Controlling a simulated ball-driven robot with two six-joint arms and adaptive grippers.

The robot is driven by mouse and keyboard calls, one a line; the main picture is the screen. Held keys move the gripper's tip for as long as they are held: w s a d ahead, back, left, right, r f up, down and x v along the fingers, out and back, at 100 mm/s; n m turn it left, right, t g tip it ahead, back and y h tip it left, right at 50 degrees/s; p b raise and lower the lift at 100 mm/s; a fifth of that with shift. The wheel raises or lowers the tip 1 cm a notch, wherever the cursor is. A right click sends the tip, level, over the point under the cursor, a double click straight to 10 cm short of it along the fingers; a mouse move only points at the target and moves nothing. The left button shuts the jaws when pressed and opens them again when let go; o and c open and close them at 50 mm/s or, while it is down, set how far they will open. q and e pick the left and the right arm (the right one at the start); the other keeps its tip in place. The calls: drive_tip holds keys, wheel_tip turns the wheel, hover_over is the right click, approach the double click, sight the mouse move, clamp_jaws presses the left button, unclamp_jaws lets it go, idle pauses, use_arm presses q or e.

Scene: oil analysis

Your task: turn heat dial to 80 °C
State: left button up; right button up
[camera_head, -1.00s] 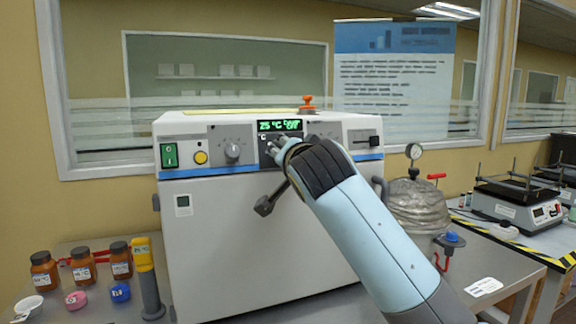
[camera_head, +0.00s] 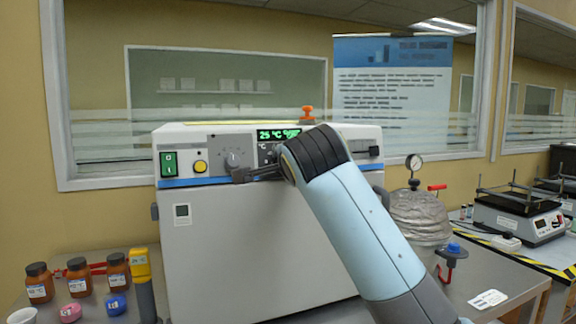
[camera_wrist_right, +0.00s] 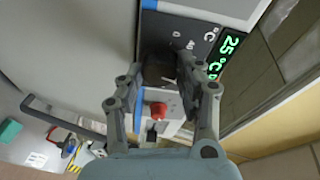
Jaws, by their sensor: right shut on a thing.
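The heat dial (camera_wrist_right: 157,70) is a dark knob beside the green display and a °C mark. In the right wrist view it lies between the two fingers of my right gripper (camera_wrist_right: 164,66), which is shut on it. Its pointer and scale are mostly hidden. In the head view my right gripper (camera_head: 270,168) is at the panel below the display (camera_head: 279,134), and its wrist covers the dial. The display reads 25 °C; the text next to it is too small to read. My left gripper is not in view.
A grey knob (camera_head: 234,159), a yellow button (camera_head: 200,167) and a green switch (camera_head: 168,163) sit left on the panel. Brown bottles (camera_head: 77,277) stand at the left. A wrapped vessel with a gauge (camera_head: 419,215) stands right of the machine.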

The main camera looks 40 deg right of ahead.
drive_tip(key=shift+f, duration=0.1)
idle(0.3)
drive_tip(key=o, duration=1.1)
drive_tip(key=shift+o, duration=0.2)
drive_tip(key=shift+s, duration=0.1)
drive_tip(key=v, duration=0.7)
drive_tip(key=shift+s+a, duration=0.1)
